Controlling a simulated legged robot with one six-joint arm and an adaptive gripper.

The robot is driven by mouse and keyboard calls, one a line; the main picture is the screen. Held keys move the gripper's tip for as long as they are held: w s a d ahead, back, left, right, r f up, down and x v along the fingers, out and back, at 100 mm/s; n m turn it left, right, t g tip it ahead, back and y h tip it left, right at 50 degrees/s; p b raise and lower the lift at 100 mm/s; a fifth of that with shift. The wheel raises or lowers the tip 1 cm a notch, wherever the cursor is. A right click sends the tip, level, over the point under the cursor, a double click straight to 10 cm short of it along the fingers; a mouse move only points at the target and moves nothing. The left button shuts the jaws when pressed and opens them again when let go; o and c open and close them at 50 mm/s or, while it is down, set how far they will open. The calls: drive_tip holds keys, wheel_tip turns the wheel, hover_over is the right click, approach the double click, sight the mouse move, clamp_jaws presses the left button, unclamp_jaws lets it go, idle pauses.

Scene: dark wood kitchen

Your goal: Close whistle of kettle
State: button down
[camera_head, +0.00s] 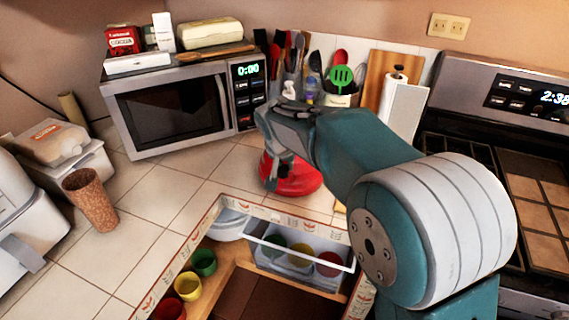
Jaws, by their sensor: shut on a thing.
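The red kettle (300,183) sits on the tiled counter near the middle of the view. Its body shows mostly to the right of my gripper, and its upper part is hidden behind the gripper and my arm. I cannot make out the whistle or the spout. My gripper (273,180) points down at the left side of the kettle and is shut on it. Which part of the kettle is between the fingers does not show.
A microwave (168,108) stands behind left, with utensils (341,78) and a paper towel roll (400,110) behind the kettle. A stove (530,150) is at right. A brown cup (90,198) stands left. In front is an opening with colored cups (203,262).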

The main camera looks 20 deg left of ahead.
drive_tip(key=shift+s+f, duration=0.15)
drive_tip(key=shift+s+f+t+y, duration=0.15)
drive_tip(key=shift+s+t, duration=0.1)
drive_tip(key=shift+t, duration=1.2)
drive_tip(key=shift+s+r+t+y, duration=0.15)
drive_tip(key=shift+s+t, duration=0.1)
drive_tip(key=shift+t, duration=1.2)
drive_tip(key=shift+s+d+f+t, duration=0.1)
drive_tip(key=shift+s+f+t, duration=0.1)
drive_tip(key=shift+t, duration=1.05)
drive_tip(key=shift+s+f+t, duration=0.1)
drive_tip(key=shift+f+t, duration=0.1)
drive_tip(key=shift+t, duration=1.05)
drive_tip(key=shift+t+y, duration=0.3)
drive_tip(key=shift+t, duration=0.1)
drive_tip(key=c, duration=0.6)
unclamp_jaws()
drive_tip(key=shift+c, duration=0.2)
drive_tip(key=shift+w+r, duration=0.1)
